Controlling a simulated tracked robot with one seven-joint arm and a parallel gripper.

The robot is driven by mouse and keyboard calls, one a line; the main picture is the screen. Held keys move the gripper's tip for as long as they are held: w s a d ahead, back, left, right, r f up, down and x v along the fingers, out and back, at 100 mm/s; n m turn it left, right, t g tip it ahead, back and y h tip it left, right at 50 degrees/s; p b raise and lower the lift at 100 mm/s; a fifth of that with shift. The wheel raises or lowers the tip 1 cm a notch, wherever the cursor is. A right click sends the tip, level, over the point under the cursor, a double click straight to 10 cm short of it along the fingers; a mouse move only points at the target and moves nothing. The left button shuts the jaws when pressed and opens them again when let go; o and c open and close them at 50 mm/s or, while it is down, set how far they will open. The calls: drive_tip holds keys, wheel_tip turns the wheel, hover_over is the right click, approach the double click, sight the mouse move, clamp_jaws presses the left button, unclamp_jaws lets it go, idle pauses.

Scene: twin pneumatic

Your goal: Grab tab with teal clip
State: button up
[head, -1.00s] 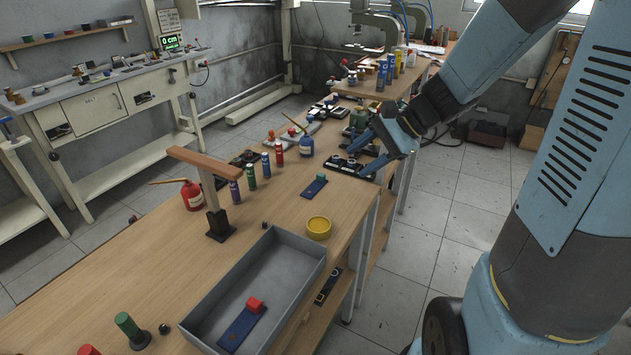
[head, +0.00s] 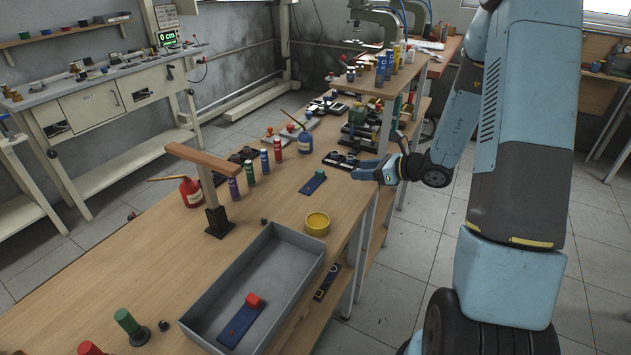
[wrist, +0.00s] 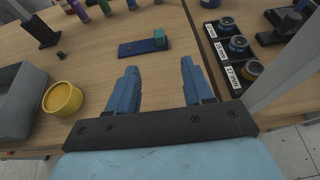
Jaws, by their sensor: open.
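A dark blue tab with a teal clip (head: 313,182) lies flat on the wooden bench, behind the yellow dish. In the wrist view the blue tab (wrist: 135,48) lies ahead of my fingers, with the teal clip (wrist: 159,38) at its right end. My gripper (head: 358,170) is over the right edge of the bench, to the right of the tab. In the wrist view my gripper (wrist: 158,72) has its two blue fingers apart with bare bench between them. The tab is just beyond the fingertips, not between them.
A yellow dish (wrist: 62,99) and a grey tray (head: 197,304) holding a blue tab with a red clip (head: 241,320) stand nearer. A black holder with labelled round parts (wrist: 232,50) is right of my fingers. A wooden-topped post (head: 216,200) stands left. Bare bench surrounds the tab.

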approach(324, 173)
drive_tip(key=x, duration=0.3)
drive_tip(key=shift+w+a+r, duration=0.2)
drive_tip(key=shift+a, duration=0.1)
drive_tip(key=shift+f+x, duration=0.1)
drive_tip(key=shift+x, duration=1.2)
drive_tip(key=shift+f+x, duration=0.15)
drive_tip(key=shift+x, duration=1.15)
drive_tip(key=shift+s, duration=0.1)
drive_tip(key=shift+c, duration=0.3)
drive_tip(key=shift+d, duration=0.1)
clamp_jaws()
